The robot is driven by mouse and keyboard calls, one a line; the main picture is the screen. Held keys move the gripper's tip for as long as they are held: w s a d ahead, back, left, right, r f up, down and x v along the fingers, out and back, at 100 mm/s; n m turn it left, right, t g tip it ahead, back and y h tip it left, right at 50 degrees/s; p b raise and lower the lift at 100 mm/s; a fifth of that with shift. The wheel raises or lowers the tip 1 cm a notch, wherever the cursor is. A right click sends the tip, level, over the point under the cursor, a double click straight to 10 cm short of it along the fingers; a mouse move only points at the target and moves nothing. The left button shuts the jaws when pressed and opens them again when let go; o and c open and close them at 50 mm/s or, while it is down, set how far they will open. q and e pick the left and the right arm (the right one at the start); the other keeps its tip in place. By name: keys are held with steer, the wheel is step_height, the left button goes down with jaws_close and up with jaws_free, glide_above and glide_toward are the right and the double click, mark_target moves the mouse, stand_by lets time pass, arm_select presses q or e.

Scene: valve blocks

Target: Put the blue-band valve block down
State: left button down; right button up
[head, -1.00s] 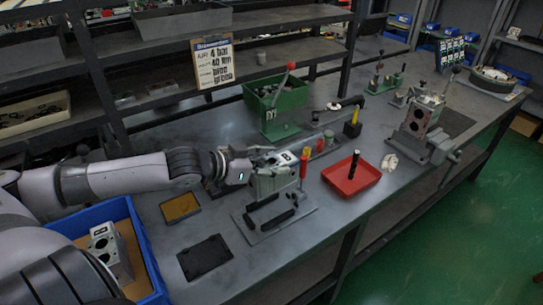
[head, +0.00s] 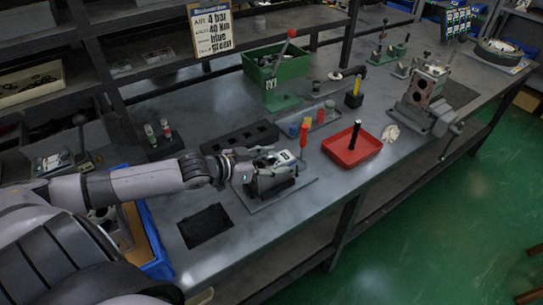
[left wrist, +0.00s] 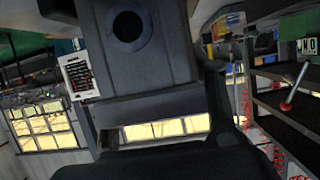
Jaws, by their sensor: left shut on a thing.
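My left gripper (head: 254,168) is shut on a light grey metal valve block (head: 268,181) in the head view. The block is over the grey fixture plate (head: 303,192) with its dark bars, low and close to them. I cannot tell whether it rests on the plate. No blue band can be made out on it. In the left wrist view a large dark shape with a round hole fills the middle; I cannot tell what it is. My right gripper is out of view.
A blue crate (head: 155,240) is at the lower left, partly behind my arm. A green bin (head: 279,69) stands behind.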

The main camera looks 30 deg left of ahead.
arm_select(q)
steer(key=shift+d+r, duration=0.1)
steer(key=shift+r, duration=0.2)
steer(key=c, duration=1.2)
jaws_free()
steer(key=shift+f, duration=0.35)
steer(key=o, duration=0.5)
steer(key=shift+s+r, duration=0.15)
steer(key=shift+s+a+r, duration=0.15)
steer(key=shift+s+a, duration=0.15)
steer(key=shift+s, duration=0.2)
steer(key=shift+p+v, duration=2.8)
steer(key=shift+v, duration=2.6)
steer(key=shift+d+r, duration=0.1)
steer(key=shift+r, duration=0.05)
